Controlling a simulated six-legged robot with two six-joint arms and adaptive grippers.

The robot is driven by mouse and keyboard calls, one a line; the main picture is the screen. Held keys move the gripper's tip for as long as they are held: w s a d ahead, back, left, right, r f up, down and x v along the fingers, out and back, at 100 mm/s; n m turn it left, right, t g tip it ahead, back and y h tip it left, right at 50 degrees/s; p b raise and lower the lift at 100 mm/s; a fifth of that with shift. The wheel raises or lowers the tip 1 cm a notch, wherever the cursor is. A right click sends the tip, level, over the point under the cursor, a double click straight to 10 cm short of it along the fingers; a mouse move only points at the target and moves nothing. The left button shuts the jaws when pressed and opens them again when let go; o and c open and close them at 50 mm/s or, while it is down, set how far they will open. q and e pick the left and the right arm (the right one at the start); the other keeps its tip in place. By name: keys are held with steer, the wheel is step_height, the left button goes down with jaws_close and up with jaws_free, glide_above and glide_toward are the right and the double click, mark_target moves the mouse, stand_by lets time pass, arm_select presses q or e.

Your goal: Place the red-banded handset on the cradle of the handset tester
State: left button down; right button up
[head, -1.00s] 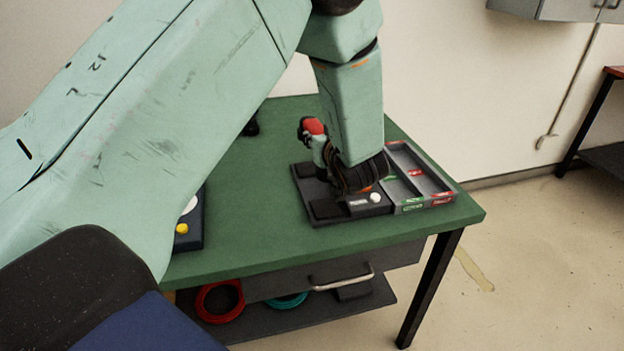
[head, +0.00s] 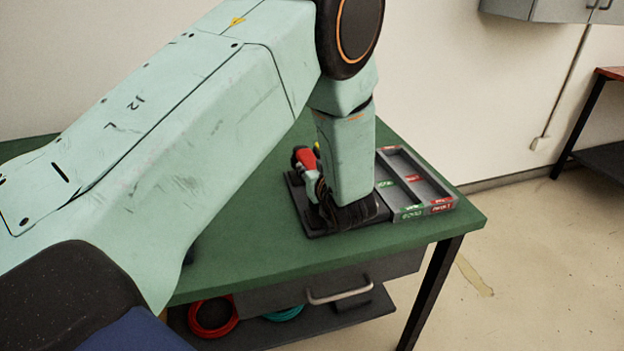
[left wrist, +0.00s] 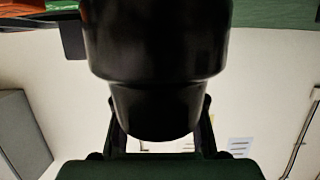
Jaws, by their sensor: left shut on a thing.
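The red-banded handset (head: 306,158) is dark with a red part and shows just left of my left wrist in the head view. My left gripper (head: 316,183) is shut on it, low over the handset tester. The handset tester (head: 318,230) is a dark flat unit on the green table. My wrist hides much of it, its cradle included, and I cannot tell whether the handset touches it. In the left wrist view a large dark rounded body (left wrist: 157,60), probably the handset's end, fills the middle between the fingers. My right gripper is not in view.
A grey divided tray (head: 432,188) with red and green labels stands right beside the tester. The green table (head: 250,245) is clear to the front left. A drawer handle (head: 340,296) and coiled red (head: 213,330) and teal cables are below.

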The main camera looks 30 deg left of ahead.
arm_select(q)
step_height(320, 180, down, 2)
steer(key=shift+s+f, duration=0.15)
steer(key=shift+w+f, duration=0.1)
steer(key=shift+w, duration=0.2)
steer(key=c, duration=1.4)
jaws_free()
steer(key=shift+s, duration=0.1)
steer(key=o, duration=0.3)
steer(key=shift+s, duration=0.15)
steer(key=shift+o, duration=0.8)
steer(key=shift+w, duration=0.2)
